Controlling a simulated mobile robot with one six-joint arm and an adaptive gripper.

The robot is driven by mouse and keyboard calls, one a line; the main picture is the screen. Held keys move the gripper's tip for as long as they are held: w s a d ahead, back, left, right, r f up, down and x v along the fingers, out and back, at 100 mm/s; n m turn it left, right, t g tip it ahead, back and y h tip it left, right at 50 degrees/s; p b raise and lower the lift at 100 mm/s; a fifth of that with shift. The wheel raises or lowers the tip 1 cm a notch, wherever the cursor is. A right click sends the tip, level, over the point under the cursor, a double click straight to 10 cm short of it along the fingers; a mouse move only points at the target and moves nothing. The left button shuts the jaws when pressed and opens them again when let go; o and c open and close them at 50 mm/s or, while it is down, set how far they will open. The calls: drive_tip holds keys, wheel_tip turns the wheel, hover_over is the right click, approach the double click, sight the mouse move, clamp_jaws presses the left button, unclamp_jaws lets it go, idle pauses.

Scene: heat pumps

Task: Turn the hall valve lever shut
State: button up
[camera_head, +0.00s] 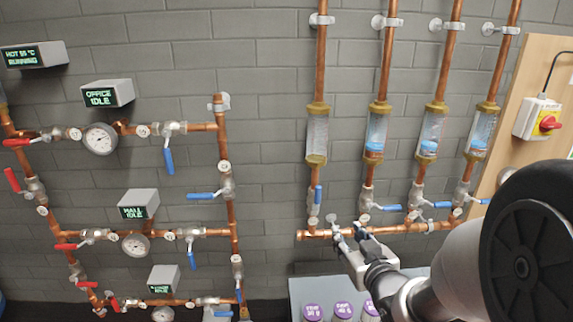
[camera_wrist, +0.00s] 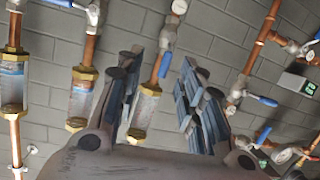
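The hall display (camera_head: 138,205) reads "HALL IDLE" and sits on the left of the wall. On the horizontal pipe below it, a red lever (camera_head: 66,246) lies roughly along the pipe at the left. A blue lever (camera_head: 193,261) hangs down across that pipe at the right. Another blue lever (camera_head: 201,196) sticks out left from the vertical pipe. My gripper (camera_head: 350,232) is open and empty, right of these, in front of the lower pipe. In the wrist view, a flow tube's blue lever (camera_wrist: 165,63) shows between my open fingers (camera_wrist: 160,85), apparently beyond them.
Several glass flow tubes (camera_head: 317,135) on copper pipes stand above and right of my gripper. A bench (camera_head: 299,286) with purple-lidded jars (camera_head: 313,312) is below. The wall between the two pipe groups is clear.

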sight(320, 192)
drive_tip(key=w+a+t, duration=0.1)
drive_tip(key=w, duration=0.5)
drive_tip(key=w+a+r+y, duration=0.1)
drive_tip(key=w+a, duration=0.1)
drive_tip(key=w, duration=0.4)
drive_tip(key=w+a+r+t+y, duration=0.1)
drive_tip(key=w, duration=0.4)
drive_tip(key=shift+w+a+t+p, duration=0.2)
drive_tip(key=shift+w+t+p, duration=0.1)
drive_tip(key=shift+w+p, duration=0.1)
drive_tip(key=shift+c, duration=0.2)
clamp_jaws()
